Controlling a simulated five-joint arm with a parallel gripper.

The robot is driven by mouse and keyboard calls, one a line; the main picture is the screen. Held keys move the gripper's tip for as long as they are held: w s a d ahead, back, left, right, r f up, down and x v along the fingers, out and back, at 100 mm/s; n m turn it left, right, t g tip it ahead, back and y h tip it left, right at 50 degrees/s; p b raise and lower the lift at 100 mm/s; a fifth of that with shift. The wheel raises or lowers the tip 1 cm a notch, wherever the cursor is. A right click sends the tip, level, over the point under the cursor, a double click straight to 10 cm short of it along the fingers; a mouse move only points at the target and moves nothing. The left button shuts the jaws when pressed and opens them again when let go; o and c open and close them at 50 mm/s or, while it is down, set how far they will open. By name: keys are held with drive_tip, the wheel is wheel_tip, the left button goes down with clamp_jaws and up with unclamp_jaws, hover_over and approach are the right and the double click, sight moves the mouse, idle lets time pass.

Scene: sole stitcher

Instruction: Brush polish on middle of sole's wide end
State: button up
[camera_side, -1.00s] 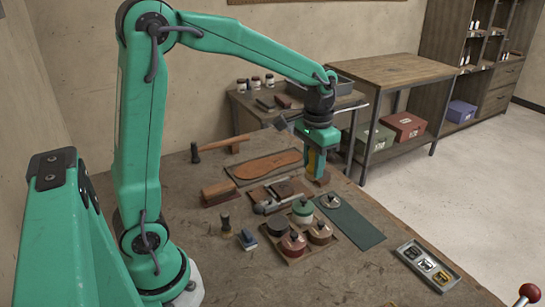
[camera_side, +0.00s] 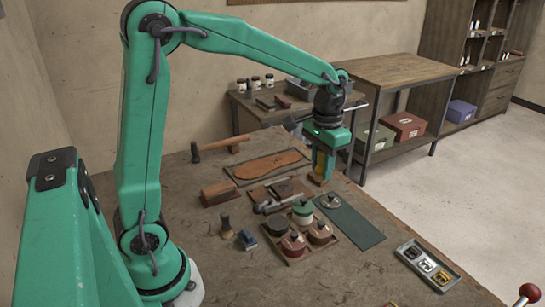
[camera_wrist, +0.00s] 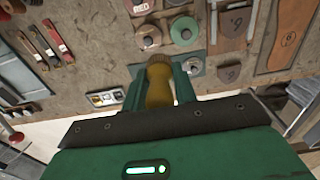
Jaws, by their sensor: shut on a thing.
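My gripper (camera_side: 322,166) is shut on a brush with a yellow handle (camera_wrist: 160,84) and brown bristles, which point down. In the side view the brush is to the right of the sole's right end, apart from it. Whether the bristles touch anything is not clear. Lidded polish pots, red (camera_side: 293,241), green (camera_side: 303,211) and brown (camera_side: 319,233), stand in a tray.
A hammer (camera_side: 215,148) lies behind the sole. A wooden block brush (camera_side: 217,192) and another tool (camera_side: 275,203) lie in front of it. A dark green strip (camera_side: 350,219) with a round lid (camera_side: 330,200) lies right of the pots. A metal tray (camera_side: 426,264) sits farther right.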

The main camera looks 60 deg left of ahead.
drive_tip(key=s+a+f+g, duration=0.4)
drive_tip(key=s+a+f, duration=0.1)
drive_tip(key=s+f, duration=0.2)
drive_tip(key=shift+a+f+h, duration=0.25)
drive_tip(key=shift+f+h, duration=0.05)
drive_tip(key=shift+f, duration=0.2)
drive_tip(key=shift+f, duration=2.8)
drive_tip(key=shift+f, duration=0.55)
drive_tip(key=shift+r, duration=0.1)
wheel_tip(320, 180, up, 7)
idle(1.3)
idle(0.5)
